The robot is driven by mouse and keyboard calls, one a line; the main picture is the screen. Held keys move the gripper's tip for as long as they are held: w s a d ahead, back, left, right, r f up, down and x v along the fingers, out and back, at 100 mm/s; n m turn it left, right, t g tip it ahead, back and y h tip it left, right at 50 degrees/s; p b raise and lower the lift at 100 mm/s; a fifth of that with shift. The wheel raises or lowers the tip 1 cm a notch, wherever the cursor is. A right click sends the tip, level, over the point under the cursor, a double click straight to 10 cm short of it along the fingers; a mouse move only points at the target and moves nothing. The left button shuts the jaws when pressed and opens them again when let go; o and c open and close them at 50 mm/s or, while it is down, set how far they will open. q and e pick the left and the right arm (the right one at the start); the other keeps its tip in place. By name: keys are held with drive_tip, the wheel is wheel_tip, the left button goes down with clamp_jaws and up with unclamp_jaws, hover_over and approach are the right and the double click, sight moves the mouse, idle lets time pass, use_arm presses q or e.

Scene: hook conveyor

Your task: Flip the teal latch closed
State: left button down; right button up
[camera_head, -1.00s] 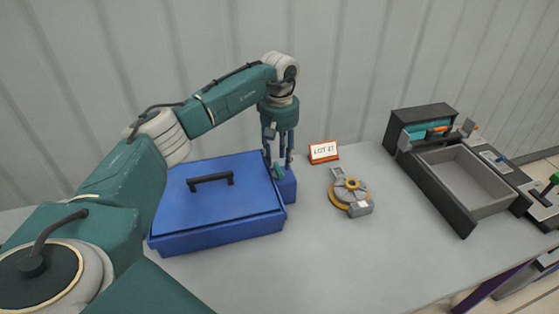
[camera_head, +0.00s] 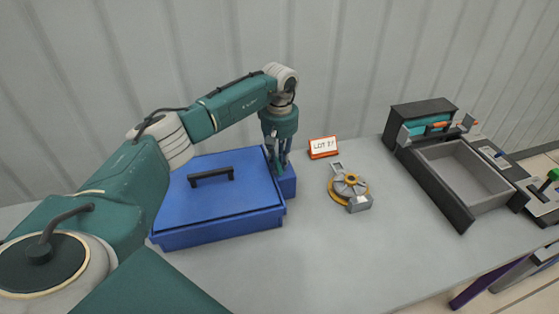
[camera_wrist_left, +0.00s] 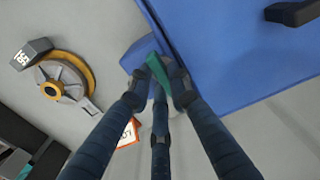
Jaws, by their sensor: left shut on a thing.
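The teal latch (camera_wrist_left: 158,72) shows in the left wrist view at the side of a closed blue box (camera_head: 215,200), above a small blue block (camera_wrist_left: 140,54) beside the box. My left gripper (camera_head: 280,170) points down at the box's right side in the head view. Its dark fingers (camera_wrist_left: 162,88) are closed around the latch, which stands up between the fingertips. In the head view the fingers mostly hide the latch. The box lid lies down and has a black handle (camera_head: 211,177). My right gripper is not in view.
A grey and yellow round device (camera_head: 348,187) sits right of the box. A red-edged lot sign (camera_head: 323,147) stands behind it. A dark unit with an open grey drawer (camera_head: 462,172) is at the right. The front middle of the table (camera_head: 320,260) is clear.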

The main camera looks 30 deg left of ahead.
use_arm(q)
drive_tip(key=shift+n+b, duration=0.5)
drive_tip(key=shift+n, duration=0.1)
drive_tip(key=shift+a+f+n+b, duration=0.1)
drive_tip(key=shift+n+b, duration=0.55)
drive_tip(key=shift+n, duration=0.55)
drive_tip(key=n+b, duration=0.1)
drive_tip(key=n, duration=0.1)
drive_tip(key=shift+n, duration=0.4)
drive_tip(key=n, duration=0.2)
drive_tip(key=shift+a+n, duration=0.1)
drive_tip(key=shift+n, duration=0.3)
drive_tip(key=n+b, duration=0.1)
drive_tip(key=n, duration=0.3)
drive_tip(key=shift+a, duration=0.1)
drive_tip(key=n, duration=0.3)
drive_tip(key=shift+r+n, duration=0.2)
drive_tip(key=shift+n, duration=0.6)
